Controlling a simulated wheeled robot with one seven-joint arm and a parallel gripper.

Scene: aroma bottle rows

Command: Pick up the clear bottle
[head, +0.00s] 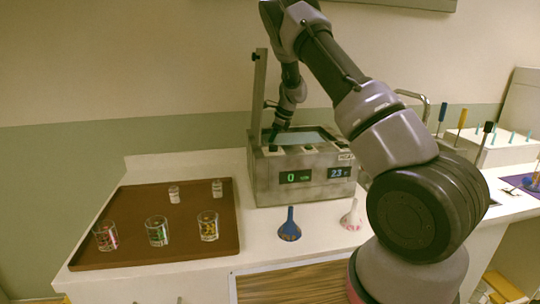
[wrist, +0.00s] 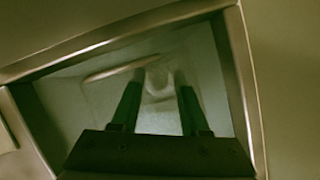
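My gripper (head: 273,137) reaches down into the open basin of a grey water bath (head: 258,180). In the wrist view my gripper (wrist: 161,82) has its two dark fingers apart. A pale, see-through shape (wrist: 159,84), likely the clear bottle, shows between and just beyond the fingertips, inside the basin. It is blurred, and I cannot tell whether the fingers touch it. It cannot be made out in the head view. Two small clear containers (head: 174,194) (head: 217,188) also stand at the back of the brown tray (head: 190,259).
The bath's metal rim (wrist: 110,41) surrounds the fingers. A blue flask (head: 289,226) and a pale flask (head: 351,217) stand before the bath. An upright post (head: 259,90) rises behind.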

